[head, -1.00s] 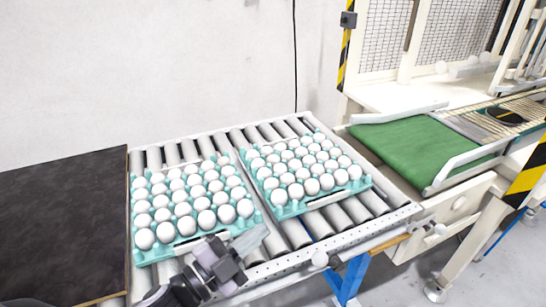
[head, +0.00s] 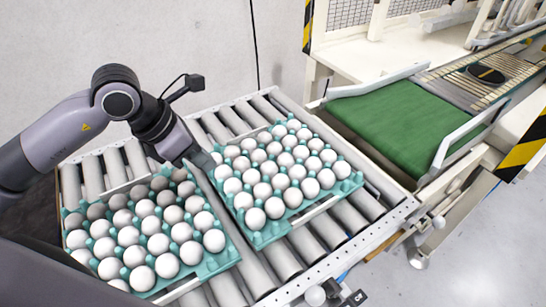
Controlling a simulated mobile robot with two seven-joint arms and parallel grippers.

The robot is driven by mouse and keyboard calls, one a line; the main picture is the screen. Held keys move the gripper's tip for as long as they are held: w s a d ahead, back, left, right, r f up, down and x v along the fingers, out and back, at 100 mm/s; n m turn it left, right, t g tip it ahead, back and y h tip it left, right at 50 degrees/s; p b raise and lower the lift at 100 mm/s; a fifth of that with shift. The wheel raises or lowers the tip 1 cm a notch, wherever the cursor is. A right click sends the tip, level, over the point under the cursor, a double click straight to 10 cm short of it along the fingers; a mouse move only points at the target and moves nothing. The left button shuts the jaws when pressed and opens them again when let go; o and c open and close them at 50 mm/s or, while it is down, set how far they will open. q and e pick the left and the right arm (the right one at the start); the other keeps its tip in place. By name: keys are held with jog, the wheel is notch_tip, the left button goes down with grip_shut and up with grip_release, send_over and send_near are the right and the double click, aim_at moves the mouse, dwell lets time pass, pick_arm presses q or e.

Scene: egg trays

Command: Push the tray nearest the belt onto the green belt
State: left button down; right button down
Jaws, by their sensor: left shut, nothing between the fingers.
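Two turquoise trays filled with white eggs lie side by side on the roller conveyor. The tray nearest the belt (head: 291,229) is the right one in the head view, and it sits wholly on the rollers. The other tray (head: 208,266) is to its left, with a narrow gap between them. The green belt (head: 405,125) is to the right, beyond the conveyor's end, and is empty. My right gripper is not in view.
The roller conveyor (head: 339,263) has a raised metal rail along its front. Bare rollers lie behind the trays and to the right of the right tray. A white guard rail (head: 470,133) edges the belt's near side. A pale wall stands behind.

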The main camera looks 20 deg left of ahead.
pick_arm(q)
jog(key=f+b, duration=0.5)
jog(key=f, duration=0.2)
jog(key=a+f+b, duration=0.1)
jog(key=f+b, duration=0.2)
jog(key=f, duration=0.1)
jog(key=shift+w+b, duration=0.15)
jog(key=shift+b, duration=0.15)
jog(key=shift+f+b, duration=0.4)
